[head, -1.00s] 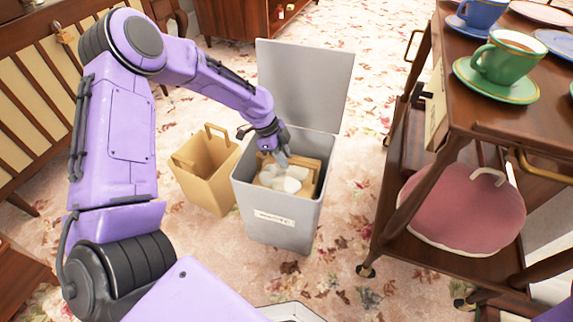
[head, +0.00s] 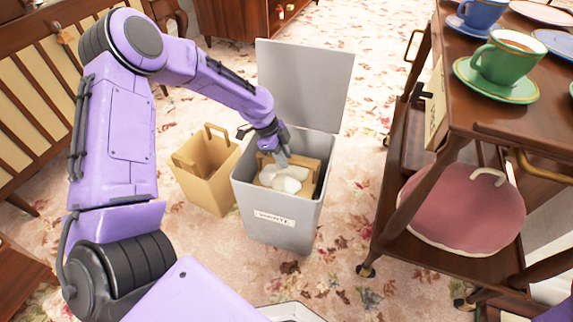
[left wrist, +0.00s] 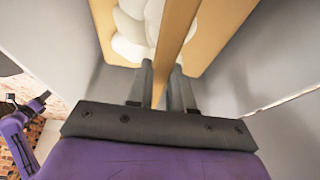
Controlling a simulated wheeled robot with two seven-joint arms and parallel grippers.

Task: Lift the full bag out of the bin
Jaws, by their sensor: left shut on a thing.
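The grey bin (head: 277,222) stands on the carpet with its lid (head: 305,80) raised upright at the back. The full bag (head: 313,172) is tan, holds white rounded contents, and sits inside the bin. In the left wrist view the bag (left wrist: 209,30) shows with a tan strip, likely its handle, running down between my fingers. My left gripper (head: 282,160) reaches into the bin mouth and is shut on this strip. The fingers also show in the left wrist view (left wrist: 160,88). The bag's lower part is hidden by the bin walls. My right gripper is not in view.
An empty-looking tan bag (head: 207,182) with handles stands left of the bin. A wooden trolley (head: 420,160) with cups, saucers and a pink cushion (head: 465,210) stands to the right. A slatted wooden bench (head: 35,110) is at left. Carpet is free between bin and trolley.

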